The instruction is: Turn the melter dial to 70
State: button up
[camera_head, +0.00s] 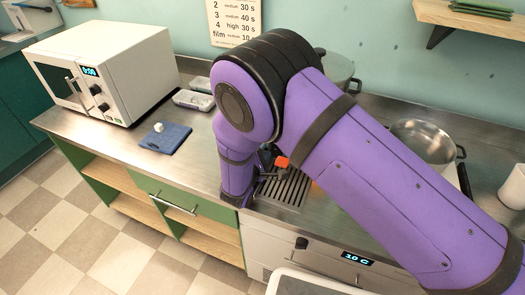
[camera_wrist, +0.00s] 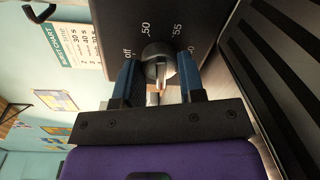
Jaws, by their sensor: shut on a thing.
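The melter dial (camera_wrist: 157,52) is a round grey knob on a dark panel (camera_wrist: 118,20) in the wrist view. The marks off, 50, 55 and what looks like 60 show around its far side. My gripper (camera_wrist: 158,76) has one blue finger on each side of the knob and is shut on it. A pale metal strip shows on the knob's near side; I cannot tell which mark the dial points to. The mark 70 is not visible. In the head view my purple arm hides the dial and most of the gripper.
A steel pot (camera_head: 425,140) stands on the right, beside my arm. A front display (camera_head: 356,258) reads 10 C. Free counter lies left of my arm.

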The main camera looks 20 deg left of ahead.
jog(key=o, duration=0.9)
jog(key=s, duration=0.7)
jog(key=s+a, duration=0.1)
jog(key=s, duration=0.2)
jog(key=shift+s+r, duration=0.3)
jog(key=shift+s, duration=0.1)
